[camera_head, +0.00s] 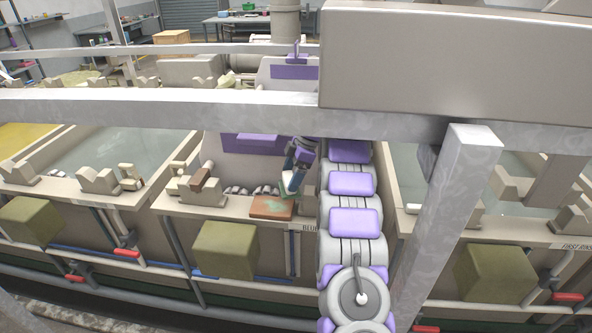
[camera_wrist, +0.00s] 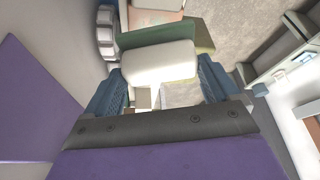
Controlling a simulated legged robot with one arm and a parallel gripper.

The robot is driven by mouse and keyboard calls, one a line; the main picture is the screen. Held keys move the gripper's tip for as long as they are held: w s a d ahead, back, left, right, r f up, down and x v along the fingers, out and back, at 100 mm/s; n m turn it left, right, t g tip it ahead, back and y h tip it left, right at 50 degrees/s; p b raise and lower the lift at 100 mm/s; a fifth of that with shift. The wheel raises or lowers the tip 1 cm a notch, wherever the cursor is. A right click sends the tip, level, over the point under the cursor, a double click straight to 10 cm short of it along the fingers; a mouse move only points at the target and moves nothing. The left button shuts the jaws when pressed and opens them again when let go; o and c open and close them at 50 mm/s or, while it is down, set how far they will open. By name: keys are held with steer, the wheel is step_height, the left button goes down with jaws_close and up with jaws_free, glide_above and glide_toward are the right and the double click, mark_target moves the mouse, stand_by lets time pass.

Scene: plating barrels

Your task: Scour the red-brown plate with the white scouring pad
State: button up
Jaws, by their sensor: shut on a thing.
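The red-brown plate (camera_head: 266,209) lies on the rim ledge of the middle tank in the head view, with a pale green patch on its top. My gripper (camera_head: 289,186) is low at the plate's far right end. In the wrist view, my gripper (camera_wrist: 160,78) has its two blue fingers shut on the white scouring pad (camera_wrist: 158,61). A dark green band (camera_wrist: 160,36) shows just beyond the pad; I cannot tell if it is part of the pad. Whether the pad touches the plate is unclear.
Olive boxes (camera_head: 226,250) and pipes with red handles (camera_head: 127,253) line the tank fronts. A grey rail (camera_head: 150,105) crosses above the tanks, and a slanted post (camera_head: 440,225) stands right of my arm. Beige saddle blocks (camera_head: 98,180) sit along the rims.

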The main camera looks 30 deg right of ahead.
steer(key=shift+w+a+b, duration=0.15)
steer(key=shift+b, duration=0.35)
steer(key=b+x, duration=0.2)
steer(key=x, duration=0.1)
steer(key=b+x, duration=0.1)
steer(key=b, duration=0.1)
steer(key=shift+s+d+f, duration=0.25)
steer(key=shift+d+f, duration=0.05)
steer(key=shift+f, duration=0.05)
steer(key=shift+d+f, duration=0.25)
steer(key=shift+d, duration=0.05)
steer(key=shift+s+d+f+b, duration=0.15)
steer(key=shift+d+b, duration=0.2)
steer(key=shift+d, duration=0.2)
steer(key=shift+a, duration=0.75)
steer(key=shift+d, duration=0.1)
